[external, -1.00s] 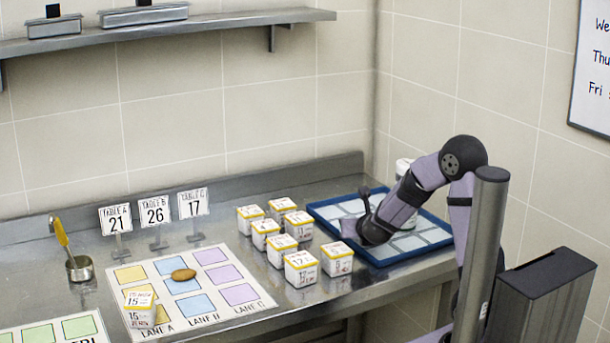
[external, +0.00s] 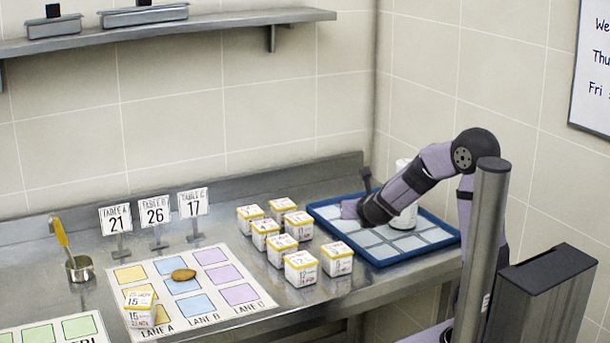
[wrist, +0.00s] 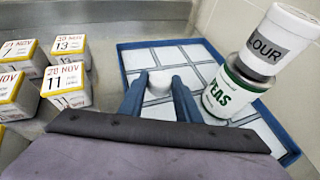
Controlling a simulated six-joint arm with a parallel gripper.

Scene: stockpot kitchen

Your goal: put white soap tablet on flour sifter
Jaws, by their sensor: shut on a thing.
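A white rounded piece, likely the soap tablet (wrist: 160,79), sits between the fingers of my gripper (wrist: 158,87) in the wrist view. My gripper is shut on it, over the blue-rimmed tray. A white cylinder labelled FLOUR (wrist: 277,40), likely the flour sifter, stands on top of a PEAS can (wrist: 232,92) to the right of my gripper. In the external view my forearm partly covers this stack; the flour cylinder's top (external: 402,164) shows above it. The tablet cannot be made out there.
The blue tray (external: 437,247) has pale square cells. Several date-labelled white boxes with yellow edges (external: 301,267) stand left of it. A lane mat (external: 237,309) holds a brown oval object (external: 183,275). Number signs (external: 155,211) and a metal cup (external: 79,268) stand further left.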

